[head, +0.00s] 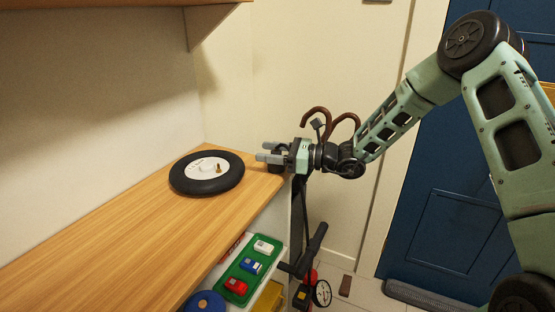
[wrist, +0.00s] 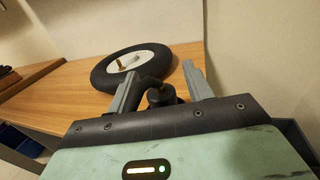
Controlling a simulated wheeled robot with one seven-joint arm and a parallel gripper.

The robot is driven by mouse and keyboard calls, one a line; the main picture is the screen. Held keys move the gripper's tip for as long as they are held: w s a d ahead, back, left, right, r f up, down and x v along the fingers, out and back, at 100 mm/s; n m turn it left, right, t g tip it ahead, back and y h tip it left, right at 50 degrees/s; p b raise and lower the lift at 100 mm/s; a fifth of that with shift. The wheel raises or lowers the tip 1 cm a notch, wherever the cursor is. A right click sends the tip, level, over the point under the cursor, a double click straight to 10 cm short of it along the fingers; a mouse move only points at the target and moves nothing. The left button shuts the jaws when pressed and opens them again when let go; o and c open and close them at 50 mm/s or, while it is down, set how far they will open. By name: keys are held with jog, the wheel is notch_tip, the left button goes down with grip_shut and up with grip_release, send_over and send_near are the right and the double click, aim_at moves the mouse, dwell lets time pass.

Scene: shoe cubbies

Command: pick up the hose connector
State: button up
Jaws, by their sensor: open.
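A small black piece with a bent arm and a round body (wrist: 162,95), which looks like the hose connector, sits on the wooden shelf top near its right end. In the wrist view it is between the two fingers of my gripper (wrist: 158,75), nearer the palm than the tips. In the head view its dark body (head: 277,165) shows just under my gripper (head: 262,152), partly hidden by the fingers. My gripper is open, with a finger on each side of the piece. I cannot tell whether either finger touches it.
A black-tyred wheel (head: 182,182) lies flat just left of my gripper, with a small brass-coloured piece (head: 219,168) at its hub. The wooden top (head: 110,235) is clear further left. A green tray (head: 262,272) with small coloured items is below the front edge.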

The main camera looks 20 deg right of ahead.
jog(key=shift+w+a, duration=0.1)
jog(key=shift+a, duration=0.05)
jog(key=c, duration=1.1)
jog(key=shift+r, duration=0.1)
